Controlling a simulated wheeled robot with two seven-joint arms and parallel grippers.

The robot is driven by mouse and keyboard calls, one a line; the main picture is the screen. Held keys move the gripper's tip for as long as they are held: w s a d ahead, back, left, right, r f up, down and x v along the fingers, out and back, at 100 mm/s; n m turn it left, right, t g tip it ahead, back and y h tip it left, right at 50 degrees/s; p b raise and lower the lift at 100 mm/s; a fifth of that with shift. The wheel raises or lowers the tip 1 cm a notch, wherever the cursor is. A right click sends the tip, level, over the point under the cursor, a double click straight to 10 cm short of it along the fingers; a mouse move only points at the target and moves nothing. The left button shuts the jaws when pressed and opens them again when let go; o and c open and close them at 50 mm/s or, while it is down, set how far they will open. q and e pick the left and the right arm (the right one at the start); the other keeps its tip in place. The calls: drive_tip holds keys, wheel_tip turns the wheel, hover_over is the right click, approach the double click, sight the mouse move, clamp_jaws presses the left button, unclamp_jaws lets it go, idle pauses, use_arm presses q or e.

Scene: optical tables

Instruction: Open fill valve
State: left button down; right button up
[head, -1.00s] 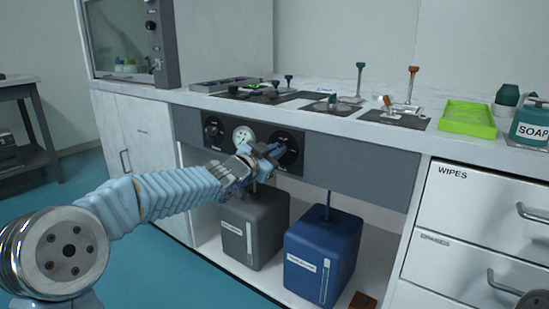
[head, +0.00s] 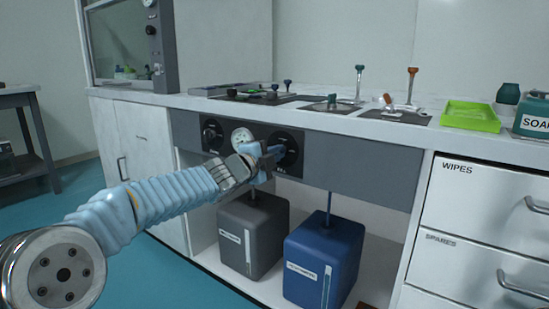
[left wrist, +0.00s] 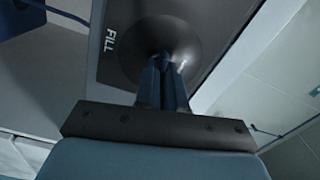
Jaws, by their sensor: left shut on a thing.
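The fill valve is a round black dial (head: 288,149) on the grey panel under the counter, at the right of the gauge. In the left wrist view the dial (left wrist: 190,40) fills the top, next to white "FILL" lettering. My left gripper (head: 272,152) reaches the dial from the left. In the left wrist view its two fingers (left wrist: 163,70) are shut on the dial's small central knob, which they mostly hide. I cannot tell how far the knob is turned. My right gripper is not in view.
A second black dial (head: 212,135) and a white gauge (head: 242,138) sit at the left on the panel. A grey container (head: 253,235) and a blue container (head: 323,260) stand in the open bay below. A green tray (head: 470,116) is on the counter.

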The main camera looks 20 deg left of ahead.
use_arm(q)
drive_tip(key=shift+m+b, duration=0.35)
drive_tip(key=shift+m, duration=0.75)
drive_tip(key=shift+r, duration=0.1)
drive_tip(key=c, duration=1.2)
unclamp_jaws()
drive_tip(key=shift+c, duration=0.2)
drive_tip(key=v, duration=1.3)
drive_tip(key=shift+s+p, duration=0.3)
drive_tip(key=shift+s, duration=0.05)
